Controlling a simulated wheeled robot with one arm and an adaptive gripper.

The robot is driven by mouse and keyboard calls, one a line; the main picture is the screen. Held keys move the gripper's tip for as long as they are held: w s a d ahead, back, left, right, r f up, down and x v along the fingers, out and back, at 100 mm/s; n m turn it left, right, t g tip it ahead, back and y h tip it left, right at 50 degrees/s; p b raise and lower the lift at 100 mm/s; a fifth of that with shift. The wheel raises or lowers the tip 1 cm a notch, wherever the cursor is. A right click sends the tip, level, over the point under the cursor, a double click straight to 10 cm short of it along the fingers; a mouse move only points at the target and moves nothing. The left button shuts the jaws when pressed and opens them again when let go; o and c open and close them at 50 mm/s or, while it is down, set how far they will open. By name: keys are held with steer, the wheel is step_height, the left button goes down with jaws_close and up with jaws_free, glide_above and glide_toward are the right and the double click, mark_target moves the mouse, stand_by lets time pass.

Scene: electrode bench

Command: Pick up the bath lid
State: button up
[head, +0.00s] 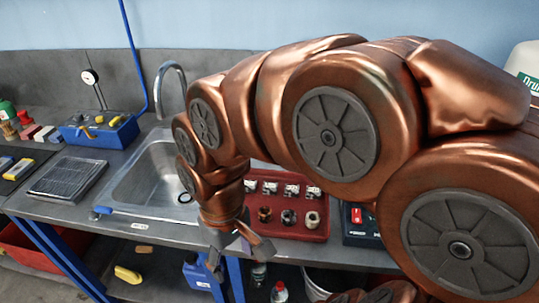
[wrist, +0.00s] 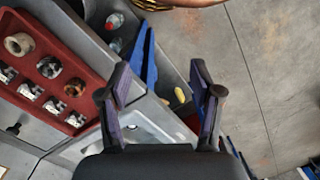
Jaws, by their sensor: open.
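I cannot pick out the bath lid for sure in either view. A dark box with a red switch (head: 357,214), partly behind my arm, stands right of the red tray in the head view; whether it is a bath or has a lid I cannot tell. My gripper (head: 237,254) is open and empty, pointing down by the bench's front edge. In the wrist view my gripper's two fingers (wrist: 160,94) stand wide apart, with nothing between them but the background below.
The red tray (head: 286,228) holds metal parts and ring-shaped pieces. A steel sink (head: 128,192) lies left of my arm. A grey ribbed panel (head: 66,180) and a blue box (head: 101,133) are farther left. Bottles and a blue can (head: 198,273) stand under the bench.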

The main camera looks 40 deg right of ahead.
steer(key=w+d+r+n+t+y+b, duration=0.1)
steer(key=w+d+r, duration=0.15)
steer(key=w, duration=0.55)
steer(key=w+d+r+t, duration=0.1)
steer(key=w+d, duration=0.2)
steer(key=w, duration=0.5)
steer(key=w+d+t+b, duration=0.2)
steer(key=w+d, duration=0.6)
steer(key=d, duration=0.2)
steer(key=d+f+m, duration=0.1)
steer(key=d+f, duration=0.2)
steer(key=d, duration=0.6)
steer(key=d+f+m+t+h, duration=0.1)
steer(key=d+f, duration=0.1)
steer(key=d, duration=0.7)
steer(key=d+f+m+b, duration=0.1)
steer(key=d+f, duration=0.2)
steer(key=d, duration=0.7)
steer(key=shift+w+f+h, duration=0.1)
steer(key=shift+f+h, duration=0.2)
steer(key=shift+a+p+x, duration=0.15)
steer(key=shift+p+x, duration=0.7)
steer(key=shift+x, duration=1.05)
steer(key=shift+a+p+x, duration=0.15)
steer(key=shift+p+x, duration=0.65)
steer(key=shift+x, duration=1.1)
steer(key=shift+w, duration=0.1)
jaws_close()
